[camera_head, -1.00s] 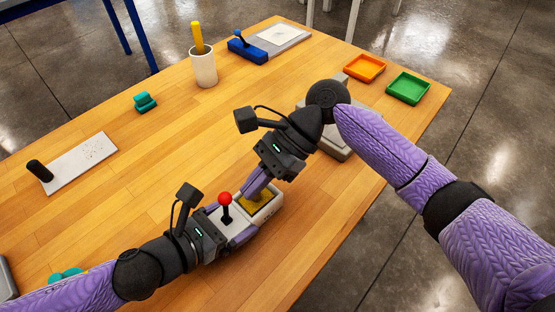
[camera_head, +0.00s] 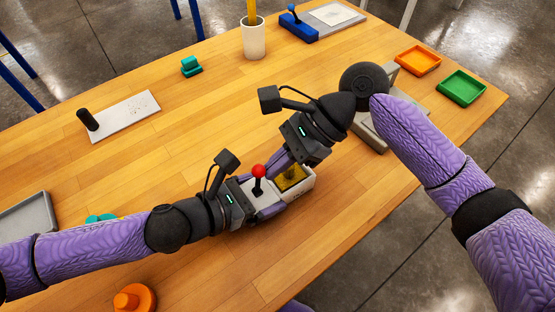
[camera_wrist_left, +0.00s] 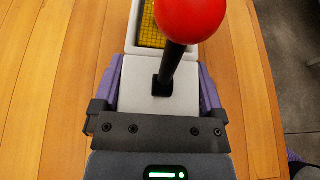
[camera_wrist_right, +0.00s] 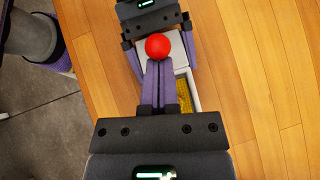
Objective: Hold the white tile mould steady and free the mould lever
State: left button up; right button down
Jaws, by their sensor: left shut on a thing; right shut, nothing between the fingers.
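The white tile mould (camera_head: 304,185) stands on the wooden table, with a yellow gridded recess (camera_head: 292,178) at one end. The mould lever, a black stem with a red ball (camera_head: 258,171), rises from its plain white block. My left gripper (camera_head: 258,200) is shut on this block, one finger along each side, as the left wrist view (camera_wrist_left: 160,85) shows. My right gripper (camera_head: 276,164) is shut and empty. Its fingertips (camera_wrist_right: 160,64) are close beside the red ball, on the recess side; whether they touch the lever is unclear. The fingers partly hide the recess.
A grey device (camera_head: 376,138) stands behind my right arm, near orange (camera_head: 418,51) and green (camera_head: 461,78) trays. A white cup (camera_head: 253,42), a blue-based lever device (camera_head: 298,29) and teal pieces (camera_head: 191,67) stand farther back. An orange knob (camera_head: 134,300) is at the front.

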aim_at(262, 170)
jog(key=shift+s+a+r, duration=0.1)
jog(key=shift+s+a+r+t+h, duration=0.25)
jog(key=shift+a+t+h, duration=0.2)
jog(key=shift+h, duration=0.25)
jog(key=shift+s+a+r, duration=0.1)
jog(key=shift+s+a, duration=0.25)
jog(key=shift+a, duration=0.2)
jog(key=shift+r, duration=0.8)
